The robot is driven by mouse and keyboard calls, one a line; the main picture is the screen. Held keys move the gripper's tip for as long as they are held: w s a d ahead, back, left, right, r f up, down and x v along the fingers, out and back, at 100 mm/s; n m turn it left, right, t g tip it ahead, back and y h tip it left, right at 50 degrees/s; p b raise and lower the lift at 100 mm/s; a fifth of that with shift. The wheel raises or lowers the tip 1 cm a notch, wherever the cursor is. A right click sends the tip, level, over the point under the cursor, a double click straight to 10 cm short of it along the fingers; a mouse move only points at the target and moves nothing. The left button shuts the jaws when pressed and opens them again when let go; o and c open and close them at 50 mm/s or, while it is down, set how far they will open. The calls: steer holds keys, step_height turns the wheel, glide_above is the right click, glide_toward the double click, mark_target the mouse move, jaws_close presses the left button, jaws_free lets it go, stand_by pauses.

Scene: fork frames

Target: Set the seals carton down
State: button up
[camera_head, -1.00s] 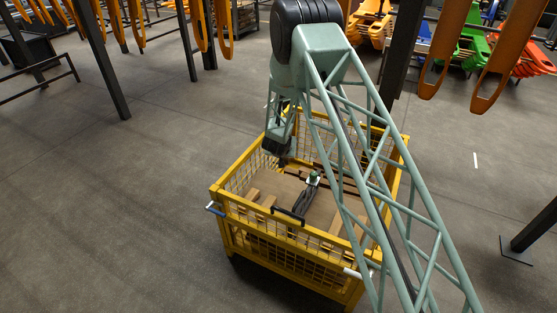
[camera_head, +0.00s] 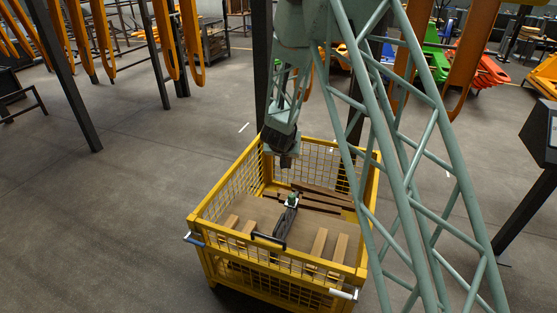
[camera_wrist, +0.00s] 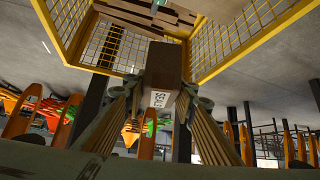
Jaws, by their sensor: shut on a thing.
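The seals carton (camera_wrist: 165,65) is a brown box with a white label (camera_wrist: 159,98) in the wrist view. My gripper (camera_wrist: 163,88) is shut on it, with one finger on each side. In the head view my gripper (camera_head: 284,158) hangs at the back part of a yellow mesh cage (camera_head: 195,226). The carton is hard to make out there against the dark gripper. In the wrist view the carton appears apart from the cage floor, with the cage (camera_wrist: 70,50) beyond it; the exact height cannot be told.
Inside the cage lie a brown board floor (camera_head: 250,205), light wooden blocks (camera_head: 340,247), dark brown strips (camera_head: 320,196) and a dark tool-like object with a green part (camera_head: 291,200). A dark post (camera_head: 262,60) stands behind the cage.

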steer(key=s+d+r+m, duration=0.1)
steer(key=s+d+r, duration=0.9)
steer(key=s+r, duration=0.4)
steer(key=shift+s+d+r+h, duration=0.3)
steer(key=shift+s+r+h, duration=0.05)
steer(key=shift+s+h, duration=0.05)
steer(key=shift+d, duration=0.1)
